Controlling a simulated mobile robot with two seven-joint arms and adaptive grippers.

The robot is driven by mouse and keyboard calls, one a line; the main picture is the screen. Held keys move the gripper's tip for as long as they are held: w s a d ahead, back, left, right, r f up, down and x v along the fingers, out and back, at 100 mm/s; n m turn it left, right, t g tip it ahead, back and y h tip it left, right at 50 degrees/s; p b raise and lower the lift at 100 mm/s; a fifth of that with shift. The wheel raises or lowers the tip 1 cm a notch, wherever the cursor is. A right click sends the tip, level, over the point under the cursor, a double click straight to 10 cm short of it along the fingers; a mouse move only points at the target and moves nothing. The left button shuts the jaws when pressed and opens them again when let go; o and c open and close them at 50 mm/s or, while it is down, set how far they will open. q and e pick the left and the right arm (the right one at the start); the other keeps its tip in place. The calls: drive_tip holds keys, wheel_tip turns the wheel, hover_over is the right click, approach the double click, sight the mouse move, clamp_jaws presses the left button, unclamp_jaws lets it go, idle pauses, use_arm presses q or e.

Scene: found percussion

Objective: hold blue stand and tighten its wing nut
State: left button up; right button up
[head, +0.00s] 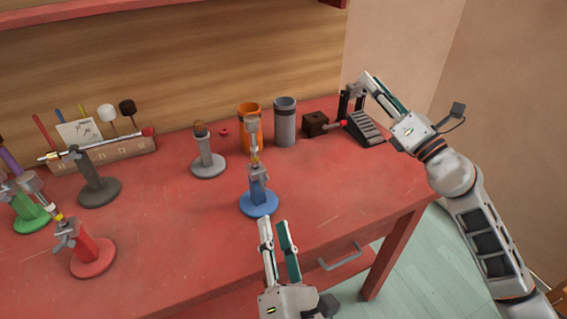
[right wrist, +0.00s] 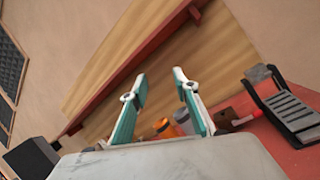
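The blue stand (head: 259,205) stands upright near the middle of the red table, with a round base and short post. A grey clamp with a small wing nut (head: 263,171) sits at the top of the post; its exact shape is too small to tell. A grey and yellow upright piece (head: 254,135) rises from the clamp. My left gripper (head: 275,222) is open and empty, just in front of the blue base, apparently apart from it. My right gripper (head: 351,104) is open and empty at the back right, far from the stand; its spread fingers show in the right wrist view (right wrist: 160,76).
Red (head: 92,258), green (head: 32,219), dark grey (head: 98,192) and light grey (head: 208,165) stands occupy the left. Orange (head: 244,138) and grey (head: 285,125) cylinders stand behind the blue stand. A dark block (head: 315,124) and black ribbed object (head: 366,130) lie near my right gripper.

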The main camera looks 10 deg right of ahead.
drive_tip(key=s+a+f+n+g+y, duration=0.1)
drive_tip(key=s+a+f+n+g, duration=0.15)
drive_tip(key=a, duration=0.35)
drive_tip(key=s+a+f+n+g+y, duration=0.1)
drive_tip(key=s+a+f+n+y, duration=0.15)
drive_tip(key=a, duration=0.45)
drive_tip(key=n+g, duration=0.4)
drive_tip(key=n, duration=0.1)
approach(256, 167)
wheel_tip(256, 167, up, 4)
drive_tip(key=w+a, duration=0.2)
drive_tip(key=w, duration=0.1)
drive_tip(key=shift+a, duration=0.3)
drive_tip(key=x, duration=0.6)
drive_tip(key=shift+w+a, duration=0.25)
drive_tip(key=shift+w, duration=0.05)
clamp_jaws()
